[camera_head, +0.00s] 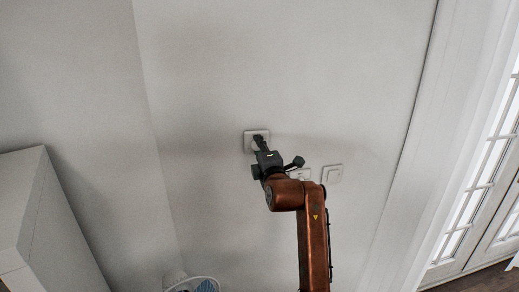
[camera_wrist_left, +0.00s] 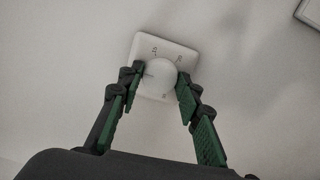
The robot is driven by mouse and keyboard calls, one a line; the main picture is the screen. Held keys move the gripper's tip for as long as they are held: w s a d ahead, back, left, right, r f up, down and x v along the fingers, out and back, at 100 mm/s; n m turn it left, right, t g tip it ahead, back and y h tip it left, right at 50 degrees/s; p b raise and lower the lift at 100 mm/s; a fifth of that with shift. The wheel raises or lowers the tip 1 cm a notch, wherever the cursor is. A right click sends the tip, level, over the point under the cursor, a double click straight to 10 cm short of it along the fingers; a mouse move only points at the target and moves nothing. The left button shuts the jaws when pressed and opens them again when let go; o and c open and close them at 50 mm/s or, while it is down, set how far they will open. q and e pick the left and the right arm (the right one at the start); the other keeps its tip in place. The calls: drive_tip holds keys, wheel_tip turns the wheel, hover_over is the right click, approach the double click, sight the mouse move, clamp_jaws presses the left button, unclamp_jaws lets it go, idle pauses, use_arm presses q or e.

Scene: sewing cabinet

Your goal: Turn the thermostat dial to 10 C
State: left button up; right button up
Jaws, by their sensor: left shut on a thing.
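The thermostat is a square white plate (camera_head: 249,134) on the pale wall, upright in the head view. In the left wrist view its plate (camera_wrist_left: 181,50) looks tilted, with a round white dial (camera_wrist_left: 159,76) at its middle. A few small dark marks show near the plate's edge, too small to read; the dial's setting cannot be told. My left gripper (camera_head: 259,143) reaches up to the thermostat. In the left wrist view its green-padded fingers (camera_wrist_left: 160,73) are shut on the dial, one on each side. My right gripper is not in view.
Two white wall plates, one partly behind my arm (camera_head: 300,174) and one clear of it (camera_head: 332,174), sit to the lower right of the thermostat. A pale cabinet (camera_head: 25,215) stands at left, a round bin (camera_head: 180,283) at the bottom, a glazed door (camera_head: 487,170) at right. The wall above is bare.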

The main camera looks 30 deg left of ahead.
use_arm(q)
drive_tip(key=o, duration=1.2)
drive_tip(key=shift+c, duration=0.2)
drive_tip(key=v, duration=1.2)
